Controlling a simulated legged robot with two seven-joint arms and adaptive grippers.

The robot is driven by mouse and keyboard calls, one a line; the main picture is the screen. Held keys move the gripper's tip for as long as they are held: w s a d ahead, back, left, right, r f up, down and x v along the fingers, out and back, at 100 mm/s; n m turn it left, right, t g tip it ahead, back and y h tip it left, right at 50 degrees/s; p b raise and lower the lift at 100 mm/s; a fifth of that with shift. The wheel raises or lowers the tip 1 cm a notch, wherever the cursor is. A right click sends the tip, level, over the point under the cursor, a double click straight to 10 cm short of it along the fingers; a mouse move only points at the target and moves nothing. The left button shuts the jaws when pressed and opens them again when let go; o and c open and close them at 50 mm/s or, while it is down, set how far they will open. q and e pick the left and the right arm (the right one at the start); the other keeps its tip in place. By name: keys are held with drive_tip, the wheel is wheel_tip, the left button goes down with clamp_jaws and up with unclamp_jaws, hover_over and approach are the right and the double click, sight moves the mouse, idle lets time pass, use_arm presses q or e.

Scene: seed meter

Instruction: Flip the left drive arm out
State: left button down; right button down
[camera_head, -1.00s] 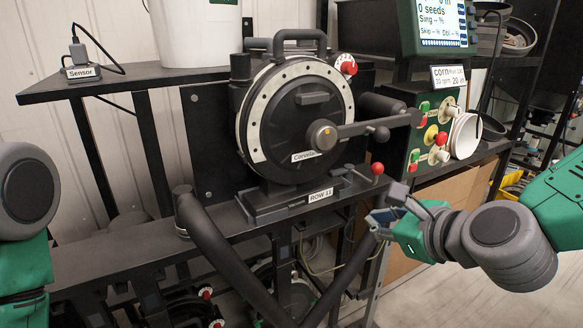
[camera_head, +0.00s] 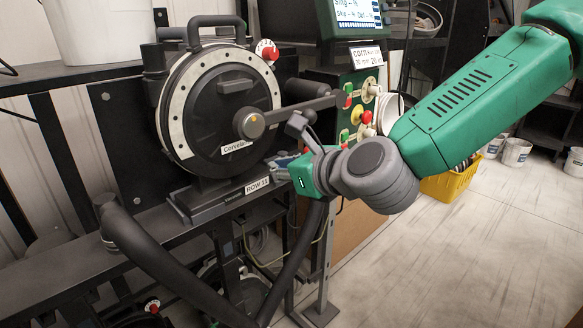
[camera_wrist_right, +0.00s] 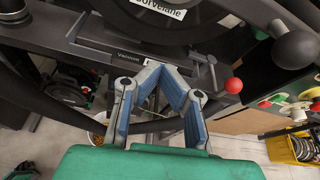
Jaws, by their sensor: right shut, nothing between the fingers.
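The seed meter (camera_head: 215,105), a round black housing with a pale ring, stands on the bench. Below it a thick black tubular arm (camera_head: 165,258), at the left, slopes down to the right from a pivot on the bench edge. A second black tube (camera_head: 298,260) slopes down to the left from the right side. I cannot tell for certain which part is the left drive arm. My right gripper (camera_head: 284,163) is shut and empty beside the meter's lower right; in the right wrist view its blue-padded fingers (camera_wrist_right: 162,76) meet below the Vacuum label. My left gripper is out of view.
A crank arm (camera_head: 290,112) reaches right from the meter's hub; its black ball knob (camera_wrist_right: 296,48) and a red-knobbed lever (camera_wrist_right: 233,86) are right of my fingers. A control panel (camera_head: 345,100) stands behind. The floor at the right is open, with a yellow crate (camera_head: 445,186).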

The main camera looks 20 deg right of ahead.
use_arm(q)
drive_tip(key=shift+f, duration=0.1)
use_arm(e)
drive_tip(key=w, duration=0.1)
drive_tip(key=w+a+r, duration=0.2)
drive_tip(key=w, duration=0.1)
drive_tip(key=shift+w+r, duration=0.1)
drive_tip(key=shift+r, duration=0.05)
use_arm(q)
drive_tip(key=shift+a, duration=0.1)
use_arm(e)
drive_tip(key=shift+a, duration=0.1)
